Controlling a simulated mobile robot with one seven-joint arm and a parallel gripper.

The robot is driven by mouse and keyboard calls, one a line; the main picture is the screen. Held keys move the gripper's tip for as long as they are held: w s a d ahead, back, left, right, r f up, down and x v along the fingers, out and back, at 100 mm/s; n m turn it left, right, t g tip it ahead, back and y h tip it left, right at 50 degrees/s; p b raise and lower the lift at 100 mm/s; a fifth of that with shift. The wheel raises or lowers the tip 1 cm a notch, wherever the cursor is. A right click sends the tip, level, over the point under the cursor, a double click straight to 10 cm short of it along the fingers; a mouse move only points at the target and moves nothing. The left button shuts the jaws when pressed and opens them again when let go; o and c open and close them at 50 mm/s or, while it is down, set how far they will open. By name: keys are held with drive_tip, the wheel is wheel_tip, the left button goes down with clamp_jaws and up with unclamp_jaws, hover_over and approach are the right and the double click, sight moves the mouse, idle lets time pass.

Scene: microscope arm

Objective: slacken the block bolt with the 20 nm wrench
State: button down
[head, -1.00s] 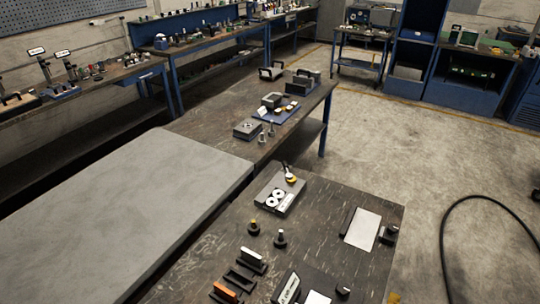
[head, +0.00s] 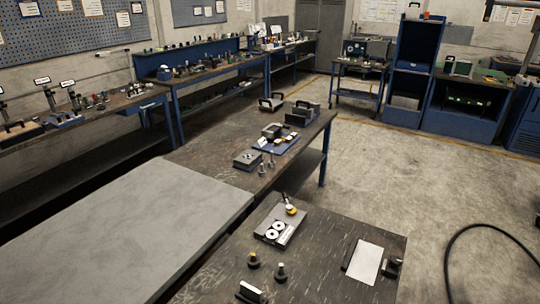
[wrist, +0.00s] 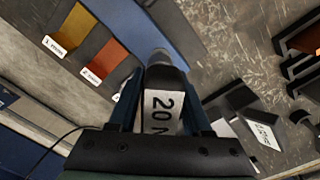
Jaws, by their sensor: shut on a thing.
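In the wrist view my gripper (wrist: 166,98) is shut on the 20 nm wrench (wrist: 162,112). Its white label reading "20 N" shows between the two fingers, and its grey rounded end points up in the picture. The rest of the wrench is hidden by the gripper. My gripper does not show in the head view. I cannot pick out the block bolt for certain. The head view shows a grey block (head: 248,160) on the middle bench and a grey plate with two white discs (head: 279,224) on the near bench.
Below the gripper lie a yellow block (wrist: 80,28) and an orange block (wrist: 112,62) with white labels, beside a blue surface (wrist: 160,22). Dark holders (wrist: 232,100) stand at right. A white sheet (head: 365,262) lies on the near bench. A black hose (head: 455,245) lies on the floor.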

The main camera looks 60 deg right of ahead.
drive_tip(key=shift+f+b, duration=0.9)
drive_tip(key=shift+f, duration=0.55)
drive_tip(key=n+p, duration=0.1)
drive_tip(key=n, duration=0.3)
idle(0.5)
drive_tip(key=shift+r+n+p, duration=0.1)
drive_tip(key=shift+n+p, duration=0.3)
drive_tip(key=shift+n, duration=1.7)
drive_tip(key=shift+p, duration=0.3)
